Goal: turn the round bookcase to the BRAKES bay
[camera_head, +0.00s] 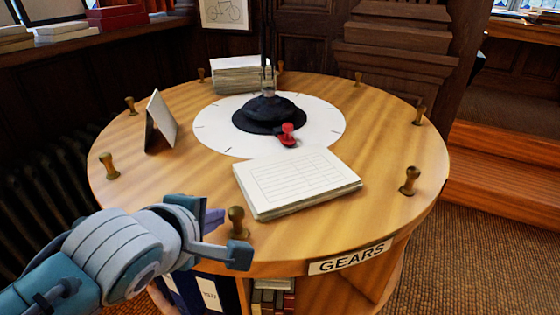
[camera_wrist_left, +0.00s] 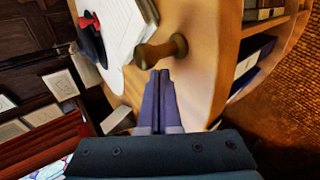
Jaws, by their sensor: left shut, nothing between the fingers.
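The round bookcase (camera_head: 400,190) has a wooden top with several brass-coloured pegs around its rim. A label reading GEARS (camera_head: 350,257) is on its front edge, right of centre. No BRAKES label shows. My left gripper (camera_head: 217,217) is shut and empty at the near left rim, beside a peg (camera_head: 236,221). In the left wrist view the closed fingers (camera_wrist_left: 161,75) point at the same peg (camera_wrist_left: 160,51); I cannot tell whether they touch it. My right gripper is not in view.
A white dial (camera_head: 325,118) with a black centre piece and a red marker (camera_head: 287,134) is mid-top. A paper stack (camera_head: 298,182), a propped card (camera_head: 160,122) and more papers (camera_head: 240,74) stand on the top. Books sit in bays below. A radiator (camera_head: 40,185) is at left.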

